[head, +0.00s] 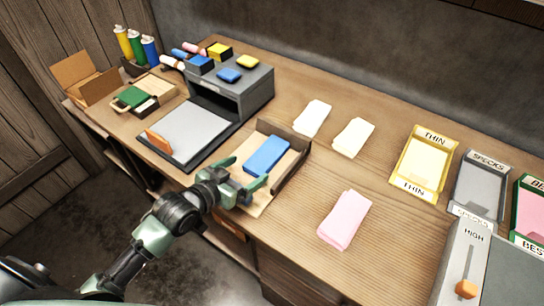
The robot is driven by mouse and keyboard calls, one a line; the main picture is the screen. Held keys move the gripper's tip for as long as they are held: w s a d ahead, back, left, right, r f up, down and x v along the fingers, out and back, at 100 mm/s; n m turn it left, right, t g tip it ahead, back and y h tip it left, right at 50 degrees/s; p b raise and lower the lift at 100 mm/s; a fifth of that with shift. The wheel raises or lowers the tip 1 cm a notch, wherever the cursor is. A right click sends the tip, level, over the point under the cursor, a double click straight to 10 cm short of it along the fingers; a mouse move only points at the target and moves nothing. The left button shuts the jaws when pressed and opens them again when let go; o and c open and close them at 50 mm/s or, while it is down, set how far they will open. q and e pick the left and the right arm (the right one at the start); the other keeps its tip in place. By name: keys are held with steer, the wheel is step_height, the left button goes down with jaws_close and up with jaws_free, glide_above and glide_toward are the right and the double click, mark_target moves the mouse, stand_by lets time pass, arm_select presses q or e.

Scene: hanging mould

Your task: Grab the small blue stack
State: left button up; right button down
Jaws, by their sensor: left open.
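A blue rectangular stack (266,155) lies flat on a light wooden board with dark raised edges (292,168), near the table's front edge. My left gripper (243,177) is open at the near left end of this stack. One finger is on its left side and the other is by its near end. I cannot tell whether they touch it. Smaller blue pieces sit on the grey box: a blue block (200,65) and a flat blue pad (229,75). My right gripper is out of view.
The grey box (250,92) with a grey plate (198,130) stands left of the board. Cream stacks (353,137) and a pink stack (344,220) lie to the right. Labelled trays (424,163) and a lever panel (466,262) are at far right. Bare tabletop lies between.

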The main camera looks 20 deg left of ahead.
mark_target(262, 159)
arm_select(q)
steer(key=shift+w+d+f, duration=0.1)
steer(key=shift+w+f, duration=0.1)
steer(key=shift+w, duration=0.25)
steer(key=shift+w+d+f, duration=0.15)
steer(key=shift+w+d, duration=0.15)
steer(key=shift+w, duration=0.35)
steer(key=p+x, duration=0.1)
steer(key=x, duration=0.3)
steer(key=shift+w+d, duration=0.15)
steer(key=shift+w, duration=0.15)
steer(key=shift+w+f, duration=0.1)
steer(key=shift+w, duration=0.1)
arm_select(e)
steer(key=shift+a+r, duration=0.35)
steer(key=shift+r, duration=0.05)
arm_select(q)
steer(key=shift+c, duration=0.9)
steer(key=c, duration=1.5)
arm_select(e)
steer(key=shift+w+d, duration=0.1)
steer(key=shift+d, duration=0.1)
